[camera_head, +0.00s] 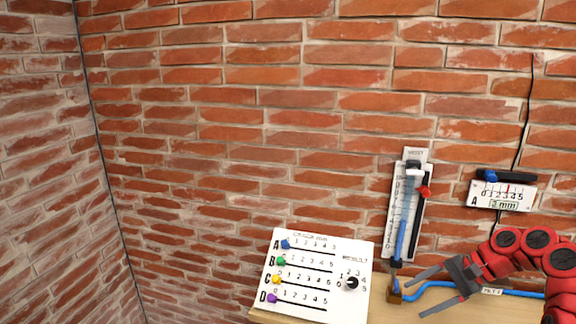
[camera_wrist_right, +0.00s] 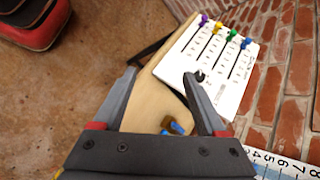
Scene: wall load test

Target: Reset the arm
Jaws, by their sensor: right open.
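My right arm (camera_head: 520,245) is red and comes in from the right edge in the head view. Its gripper (camera_head: 430,292) is open and empty above the table, to the right of the white slider panel (camera_head: 350,250). In the right wrist view the two grey fingers (camera_wrist_right: 160,98) are spread wide, with the table and part of the panel seen beyond them. Nothing is between the fingertips. My left gripper is not in either view.
The panel has coloured slider knobs and a black knob (camera_head: 351,283). A tall gauge (camera_head: 405,215) with a blue column and red clip stands by the wall. A small meter (camera_head: 502,194) marked A reads 3 mm. A blue hose (camera_head: 415,286) runs near my gripper. Brick walls close the back and left.

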